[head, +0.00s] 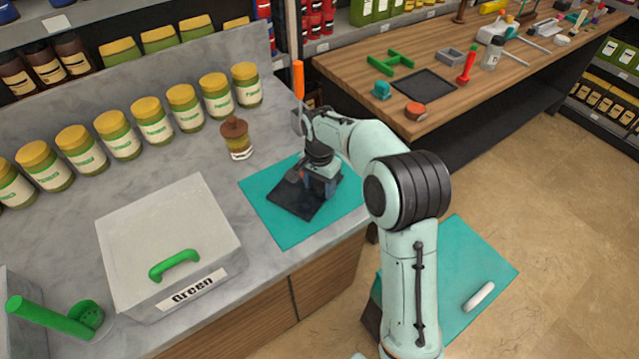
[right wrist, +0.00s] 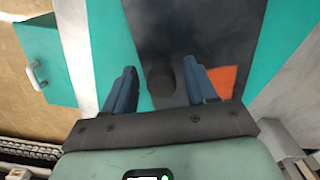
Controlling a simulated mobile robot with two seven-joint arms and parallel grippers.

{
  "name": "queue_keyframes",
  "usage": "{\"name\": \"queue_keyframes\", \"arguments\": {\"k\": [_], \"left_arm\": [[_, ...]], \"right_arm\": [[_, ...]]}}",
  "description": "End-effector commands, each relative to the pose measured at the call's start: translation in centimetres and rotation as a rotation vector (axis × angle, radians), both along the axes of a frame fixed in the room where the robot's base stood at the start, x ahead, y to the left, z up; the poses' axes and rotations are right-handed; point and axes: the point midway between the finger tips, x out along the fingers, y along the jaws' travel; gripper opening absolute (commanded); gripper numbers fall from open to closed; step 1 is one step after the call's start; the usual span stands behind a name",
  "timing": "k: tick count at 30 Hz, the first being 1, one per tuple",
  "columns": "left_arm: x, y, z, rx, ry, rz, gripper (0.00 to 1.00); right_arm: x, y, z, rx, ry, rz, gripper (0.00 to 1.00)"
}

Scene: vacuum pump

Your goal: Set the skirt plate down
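The dark skirt plate (head: 292,203) lies flat on a teal mat (head: 262,195) on the grey counter in the head view. My right gripper (head: 318,186) is low over its far right part, pointing down. In the right wrist view the dark plate (right wrist: 190,28) spreads ahead of the fingers, with a short dark knob (right wrist: 160,82) between them. My right gripper's blue fingers (right wrist: 160,72) stand apart, with visible gaps beside the knob. An orange patch (right wrist: 224,80) shows beside one finger. My left gripper is not in view.
A white box (head: 165,235) with a green handle stands left of the mat. A brown-capped bottle (head: 236,138) and a row of yellow-lidded jars (head: 118,135) stand behind. A teal-topped cabinet (head: 470,265) is at right. A wooden table (head: 455,105) with tools is beyond.

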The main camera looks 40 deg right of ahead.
Motion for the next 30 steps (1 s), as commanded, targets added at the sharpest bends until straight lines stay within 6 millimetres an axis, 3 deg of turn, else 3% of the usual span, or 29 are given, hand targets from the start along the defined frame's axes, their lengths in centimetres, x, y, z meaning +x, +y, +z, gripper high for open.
{"name": "queue_keyframes", "arguments": {"k": [8, 21, 30], "left_arm": [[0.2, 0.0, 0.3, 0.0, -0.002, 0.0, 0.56], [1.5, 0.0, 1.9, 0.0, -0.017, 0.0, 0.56], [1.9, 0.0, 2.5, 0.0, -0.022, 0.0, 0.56]], "right_arm": [[0.1, 0.0, 0.7, 0.001, -0.002, 0.0, 0.57], [0.1, 0.0, 9.4, 0.0, -0.004, -0.001, 0.57], [0.0, 0.0, 12.3, 0.0, 0.001, 0.007, 0.61]]}}
